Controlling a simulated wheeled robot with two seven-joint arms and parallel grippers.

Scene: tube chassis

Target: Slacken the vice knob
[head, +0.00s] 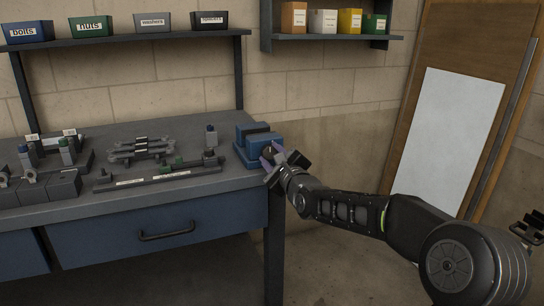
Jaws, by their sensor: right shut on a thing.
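A blue vice (252,137) sits on the right end of the grey workbench. Its knob (269,151) is a small dark round shape at the vice's front right side, mostly covered by my gripper. My right gripper (272,155) reaches in from the right, at the bench's right edge, and its purple-tinted fingers are shut on the knob. My left gripper is not in the head view.
Grey fixtures, tubes and labelled blocks (140,148) cover the workbench (215,185) left of the vice. Labelled bins (90,26) stand on the shelf above. A second shelf (330,38) holds small boxes. Floor right of the bench is clear.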

